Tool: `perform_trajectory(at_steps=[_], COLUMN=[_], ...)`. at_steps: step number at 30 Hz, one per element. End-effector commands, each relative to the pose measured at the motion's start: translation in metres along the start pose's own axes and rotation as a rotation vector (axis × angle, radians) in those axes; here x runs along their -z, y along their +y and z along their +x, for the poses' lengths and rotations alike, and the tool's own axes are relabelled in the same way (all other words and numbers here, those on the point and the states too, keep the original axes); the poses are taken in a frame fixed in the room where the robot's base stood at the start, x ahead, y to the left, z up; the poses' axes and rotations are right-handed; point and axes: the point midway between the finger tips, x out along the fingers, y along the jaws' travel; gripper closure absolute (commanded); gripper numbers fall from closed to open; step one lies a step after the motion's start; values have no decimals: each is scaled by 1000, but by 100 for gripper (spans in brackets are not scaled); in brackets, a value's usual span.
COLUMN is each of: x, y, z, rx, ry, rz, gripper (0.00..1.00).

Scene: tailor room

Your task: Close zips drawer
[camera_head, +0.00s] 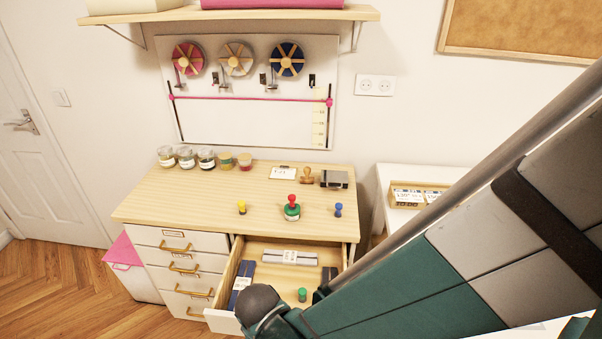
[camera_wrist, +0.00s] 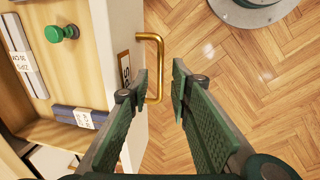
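The zips drawer stands pulled open under the wooden tabletop in the head view (camera_head: 238,270). It holds labelled zip packs (camera_head: 290,257) and a green knob-topped piece (camera_head: 302,294). The left finger is close to the drawer front; contact cannot be told. In the head view my arm hides the drawer's front right part and the fingertips.
A stack of closed drawers (camera_head: 178,262) is left of the open one. The tabletop (camera_head: 190,202) bears jars, stamps and small knobs. A white side unit (camera_head: 385,185) stands right. The wooden floor (camera_wrist: 230,90) before the drawer is clear near the handle.

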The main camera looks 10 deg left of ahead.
Motion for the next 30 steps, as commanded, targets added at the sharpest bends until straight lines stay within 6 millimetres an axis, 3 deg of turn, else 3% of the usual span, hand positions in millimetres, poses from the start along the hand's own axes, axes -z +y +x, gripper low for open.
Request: perform_trajectory(at_steps=[7, 19, 24, 30], x=[0, 0, 0, 0], y=[0, 0, 0, 0], z=[14, 16, 16, 16], rx=[0, 0, 0, 0], ry=[0, 0, 0, 0], rz=[0, 0, 0, 0], gripper=[79, 79, 99, 100])
